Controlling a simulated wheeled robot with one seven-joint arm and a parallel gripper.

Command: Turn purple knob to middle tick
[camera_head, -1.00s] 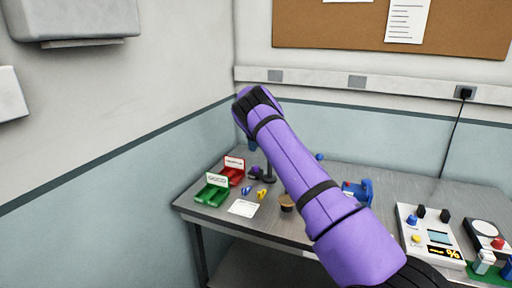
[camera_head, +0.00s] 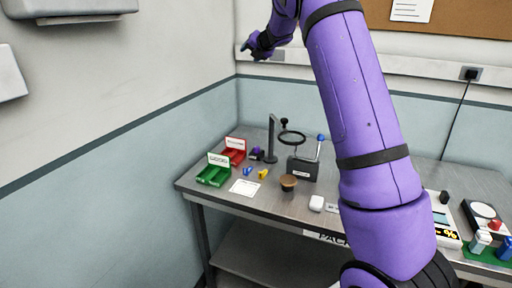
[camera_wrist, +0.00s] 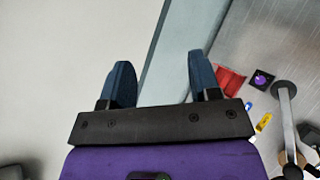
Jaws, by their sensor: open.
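The purple knob (camera_head: 257,151) sits on a small dark block near the back left of the table, beside the red bin. The wrist view shows the knob (camera_wrist: 262,78) from above on its dark base, right of my fingers. Its pointer and tick marks are too small to read. My gripper (camera_head: 244,46) is raised high near the wall corner, well above and apart from the knob. In the wrist view my gripper (camera_wrist: 157,72) has two dark blue fingers spread wide with nothing between them.
A red bin (camera_head: 235,143) and a green bin (camera_head: 213,170) stand left of the knob.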

